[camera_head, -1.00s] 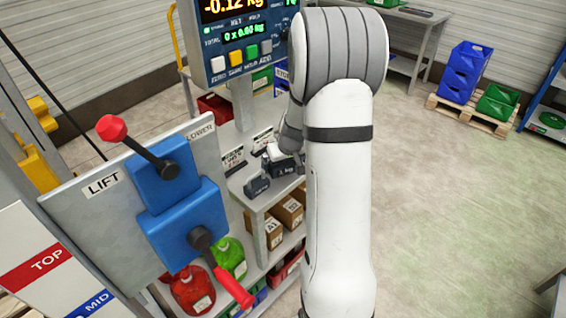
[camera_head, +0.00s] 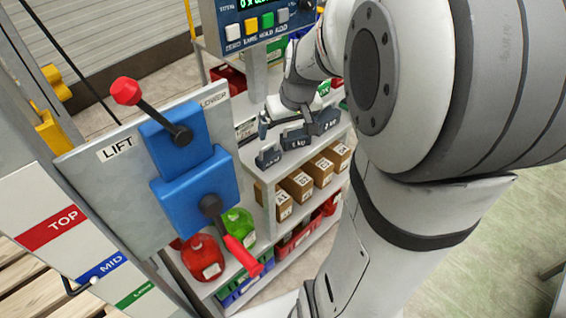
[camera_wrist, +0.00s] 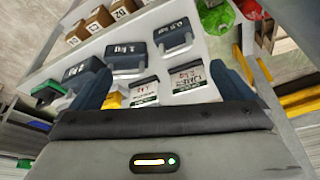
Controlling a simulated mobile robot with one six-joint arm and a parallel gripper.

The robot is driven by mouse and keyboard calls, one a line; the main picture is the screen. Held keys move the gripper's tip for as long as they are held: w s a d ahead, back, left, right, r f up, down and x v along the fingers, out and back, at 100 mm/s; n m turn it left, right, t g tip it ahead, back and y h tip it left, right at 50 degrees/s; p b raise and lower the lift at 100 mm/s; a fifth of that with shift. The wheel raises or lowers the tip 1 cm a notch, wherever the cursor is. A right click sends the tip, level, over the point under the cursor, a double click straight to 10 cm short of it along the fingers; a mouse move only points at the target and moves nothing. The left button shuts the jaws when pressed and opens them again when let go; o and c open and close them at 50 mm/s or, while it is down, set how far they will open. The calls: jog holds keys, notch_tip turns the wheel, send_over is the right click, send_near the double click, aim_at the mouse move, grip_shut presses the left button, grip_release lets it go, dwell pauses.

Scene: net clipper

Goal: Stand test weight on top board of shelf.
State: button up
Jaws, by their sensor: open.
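Three dark test weights stand in a row on the white top board (camera_head: 250,178) of the shelf: 0.5 kg (camera_head: 268,156), 1 kg (camera_head: 296,138) and 2 kg (camera_head: 327,122). In the wrist view they are the 0.5 kg (camera_wrist: 172,36), 1 kg (camera_wrist: 127,56) and 2 kg (camera_wrist: 84,72) weights, left of and between my fingers. My gripper (camera_head: 288,124) is open above the board, on the label-card side of the row. In the wrist view my gripper (camera_wrist: 160,70) has nothing between its fingers; whether it touches any weight I cannot tell.
White label cards (camera_wrist: 183,78) lie beside the weights. Cartons (camera_head: 298,184) fill the board below, with red and green jugs (camera_head: 203,256) lower left. A blue lever box (camera_head: 190,170) on the lift panel and the scale display (camera_head: 255,22) stand close to my arm.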

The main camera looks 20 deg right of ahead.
jog(key=s+a, duration=0.4)
jog(key=s, duration=0.3)
jog(key=s+a+r+g, duration=0.1)
jog(key=s+a, duration=0.3)
jog(key=s, duration=0.4)
jog(key=shift+s+a+r, duration=0.2)
jog(key=shift+s+a, duration=0.05)
jog(key=shift+a, duration=0.15)
